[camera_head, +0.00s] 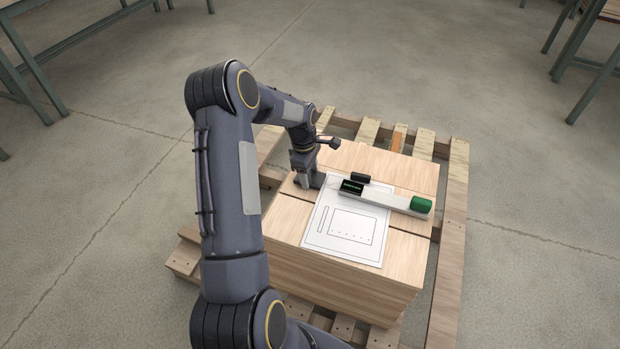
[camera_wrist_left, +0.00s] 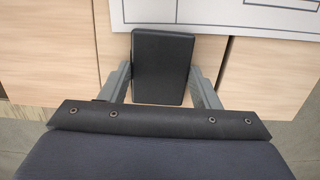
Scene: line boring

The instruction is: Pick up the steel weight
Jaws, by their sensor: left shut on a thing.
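The steel weight, a dark rectangular block, shows in the left wrist view (camera_wrist_left: 162,62) between the two grey fingers of my left gripper (camera_wrist_left: 162,78). In the head view my left gripper (camera_head: 312,182) is low at the left part of the wooden box top, beside the white printed sheet. It is shut on the weight, whose dark edge (camera_head: 319,181) just shows by the fingers there. I cannot tell whether the weight still touches the wood. My right gripper is not in view.
The wooden box (camera_head: 408,260) stands on a slatted pallet (camera_head: 452,235). On it lie the printed sheet (camera_head: 345,240), a long pale bar with a green end (camera_head: 385,201) and a small black block (camera_head: 360,178). Bare concrete floor surrounds the pallet.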

